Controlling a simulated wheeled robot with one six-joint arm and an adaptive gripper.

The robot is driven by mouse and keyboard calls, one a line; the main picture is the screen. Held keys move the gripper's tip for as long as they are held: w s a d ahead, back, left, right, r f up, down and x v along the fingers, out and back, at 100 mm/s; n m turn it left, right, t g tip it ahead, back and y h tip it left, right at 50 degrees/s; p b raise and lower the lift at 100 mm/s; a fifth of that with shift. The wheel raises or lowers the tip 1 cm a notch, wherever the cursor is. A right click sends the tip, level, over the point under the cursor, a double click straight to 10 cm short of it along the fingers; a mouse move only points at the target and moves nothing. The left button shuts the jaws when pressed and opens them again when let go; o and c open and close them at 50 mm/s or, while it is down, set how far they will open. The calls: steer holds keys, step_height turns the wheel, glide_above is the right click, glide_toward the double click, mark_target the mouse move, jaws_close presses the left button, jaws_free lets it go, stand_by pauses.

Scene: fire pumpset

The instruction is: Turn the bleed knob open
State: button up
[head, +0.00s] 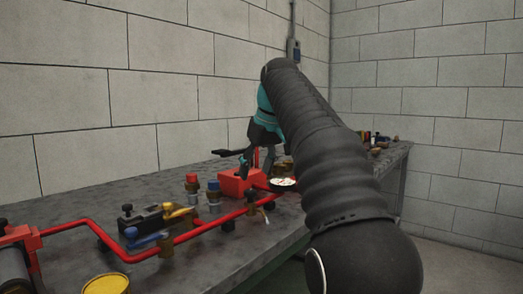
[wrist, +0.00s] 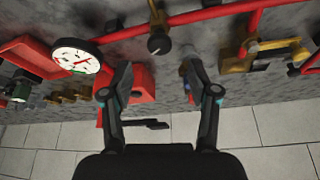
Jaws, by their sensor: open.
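A small round black knob (wrist: 158,44) on a brass fitting hangs off the red pipe near the top middle of the wrist view; it looks like the bleed knob, though no label shows. In the head view, a brass fitting (head: 252,196) on the pipe beside the gauge seems to be the same spot. My gripper (wrist: 158,75) is open and empty, its fingers spread to either side below the knob in the wrist picture, not visibly touching it. In the head view, my gripper (head: 257,160) points down above the red block, partly hidden by my arm.
A white-faced gauge (wrist: 78,57) lies left of the fingers. A red block (wrist: 138,84) and a black lever (wrist: 146,124) are close by. Red- and blue-topped valves (head: 192,181) and a yellow-handled valve (head: 178,211) stand along the pipe (head: 200,232). A block wall backs the bench.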

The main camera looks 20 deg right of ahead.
steer(key=a+v, duration=0.1)
steer(key=v, duration=0.5)
steer(key=shift+d, duration=0.5)
steer(key=shift+s+r, duration=0.1)
steer(key=s+a+f+m+t+h, duration=0.1)
steer(key=s+f+m, duration=0.3)
steer(key=s+f, duration=2.5)
step_height(320, 180, down, 5)
steer(key=shift+s+a+r+h, duration=0.1)
steer(key=shift+s+a+h, duration=0.2)
steer(key=shift+s+h, duration=0.1)
